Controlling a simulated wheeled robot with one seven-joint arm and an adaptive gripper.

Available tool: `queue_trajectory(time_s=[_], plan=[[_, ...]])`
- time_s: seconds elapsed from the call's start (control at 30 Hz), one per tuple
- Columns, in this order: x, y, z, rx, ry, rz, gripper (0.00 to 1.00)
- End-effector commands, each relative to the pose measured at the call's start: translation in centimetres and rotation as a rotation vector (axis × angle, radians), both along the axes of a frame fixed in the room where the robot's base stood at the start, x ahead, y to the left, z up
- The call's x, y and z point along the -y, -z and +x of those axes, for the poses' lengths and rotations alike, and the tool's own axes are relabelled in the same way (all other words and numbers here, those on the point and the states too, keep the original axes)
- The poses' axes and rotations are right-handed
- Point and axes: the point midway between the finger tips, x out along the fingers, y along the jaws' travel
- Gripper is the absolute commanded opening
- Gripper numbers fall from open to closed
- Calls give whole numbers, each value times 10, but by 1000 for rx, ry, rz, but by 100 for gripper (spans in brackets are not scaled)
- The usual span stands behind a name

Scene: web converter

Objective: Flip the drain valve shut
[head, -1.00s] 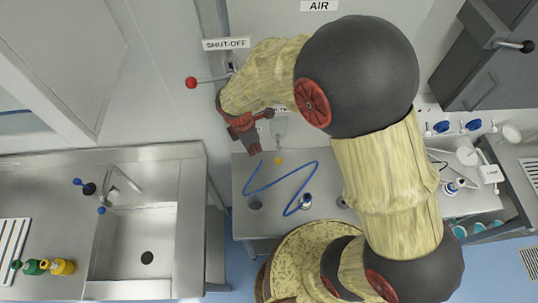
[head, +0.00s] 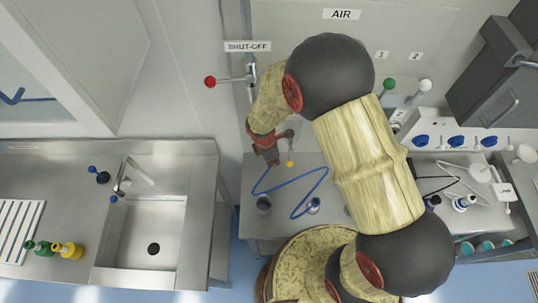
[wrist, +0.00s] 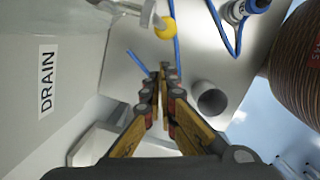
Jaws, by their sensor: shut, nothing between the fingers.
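The drain valve's handle ends in a yellow ball (head: 290,163), just right of my gripper in the head view. In the wrist view the yellow ball (wrist: 165,27) is at the top, beyond the fingertips, next to a metal fitting (wrist: 148,14). A "DRAIN" label (wrist: 46,80) is on the pale panel at left. My gripper (head: 272,159) is shut and empty; its fingertips (wrist: 164,70) are together and appear apart from the ball. Much of the valve body is hidden by my arm in the head view.
A blue hose (head: 290,185) lies on the steel bench below the valve, near a grey cup (head: 264,204). A red-balled shut-off lever (head: 210,81) sticks out at upper left. A sink (head: 145,230) is at left. Green and white levers and blue knobs (head: 421,142) are at right.

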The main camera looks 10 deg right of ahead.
Motion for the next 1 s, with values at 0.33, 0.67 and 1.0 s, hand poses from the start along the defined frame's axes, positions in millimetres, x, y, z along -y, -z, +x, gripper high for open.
queue_trajectory(time_s=[0.33, 0.67, 1.0], plan=[[30, -2, 7, 4, 2, 2, 0], [30, -1, 7, 4, 1, 1, 0], [30, 6, 4, -28, -5, -76, 0]])
